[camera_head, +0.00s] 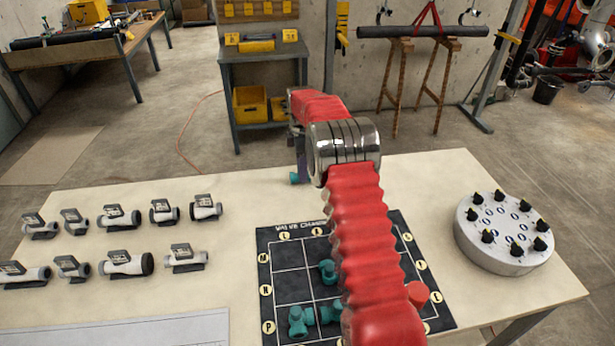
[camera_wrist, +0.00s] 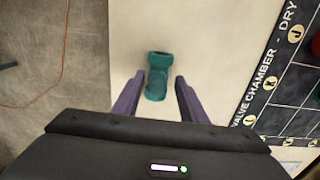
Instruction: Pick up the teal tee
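A teal tee (camera_wrist: 157,76) lies on the pale tabletop off the board in the wrist view, near the table's far edge. A small teal bit of it (camera_head: 294,178) shows beside my arm in the head view. My gripper (camera_wrist: 160,76) is open, its two purple fingers on either side of the tee with gaps visible on both sides. I cannot tell the height of the fingertips above the table. Several other teal pieces (camera_head: 300,320) sit on the black valve chamber board (camera_head: 282,262), partly hidden by my red arm.
Grey-white labelled fittings (camera_head: 120,218) stand in two rows at the left of the table. A round grey block with black knobs (camera_head: 503,240) is at the right. A red piece (camera_head: 417,293) is on the board. A paper sheet (camera_head: 150,333) lies at the front left.

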